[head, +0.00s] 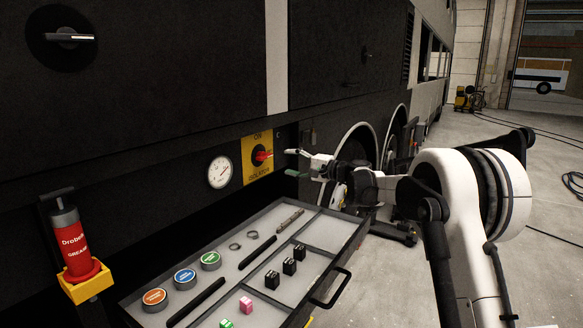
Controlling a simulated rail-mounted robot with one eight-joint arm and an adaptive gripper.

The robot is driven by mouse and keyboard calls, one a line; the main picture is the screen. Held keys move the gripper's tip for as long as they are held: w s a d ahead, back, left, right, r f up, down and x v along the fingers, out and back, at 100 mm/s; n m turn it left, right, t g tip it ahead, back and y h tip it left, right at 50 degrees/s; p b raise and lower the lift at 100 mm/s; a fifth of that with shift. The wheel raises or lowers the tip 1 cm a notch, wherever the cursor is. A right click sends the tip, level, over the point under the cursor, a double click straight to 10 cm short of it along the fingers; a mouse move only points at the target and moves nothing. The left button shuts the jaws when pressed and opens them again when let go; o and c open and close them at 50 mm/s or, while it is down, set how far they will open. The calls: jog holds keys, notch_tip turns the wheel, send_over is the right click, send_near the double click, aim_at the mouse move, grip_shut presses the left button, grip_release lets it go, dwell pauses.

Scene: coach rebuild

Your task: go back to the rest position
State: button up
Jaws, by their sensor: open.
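My gripper (292,163) is open and empty, with its two fingers spread and pointing left. It is just right of the yellow isolator plate (250,170) on the coach side. The red isolator handle (263,155) points toward the gripper, and a small gap shows between them in the picture. My white and black arm reaches in from the right. The true depth between fingers and handle is hard to tell.
An open drawer (340,240) below holds tins, clamps, black blocks and coloured blocks. A round gauge (219,172) is left of the isolator. A red grease cartridge (75,245) sits in a yellow holder at left. Floor at right is mostly clear, with cables (571,185).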

jog(key=s+d+r+n+g+h, duration=0.1)
jog(key=s+d+r+n+h, duration=0.2)
jog(key=s, duration=1.2)
jog(key=s+d+n+g+h, duration=0.1)
jog(key=s+d+h, duration=0.25)
jog(key=s, duration=1.05)
jog(key=s+d+f+n+h, duration=0.1)
jog(key=s+d+f, duration=0.3)
jog(key=s, duration=0.6)
jog(key=s+d+f+h, duration=0.4)
jog(key=s+d+f, duration=0.1)
jog(key=s, duration=0.5)
jog(key=s+d+f+n+h, duration=0.1)
jog(key=s+d+f+h, duration=0.2)
jog(key=s, duration=0.7)
jog(key=shift+s+d+f+n, duration=0.25)
jog(key=shift+d+f+n, duration=0.05)
jog(key=shift+d+f, duration=0.55)
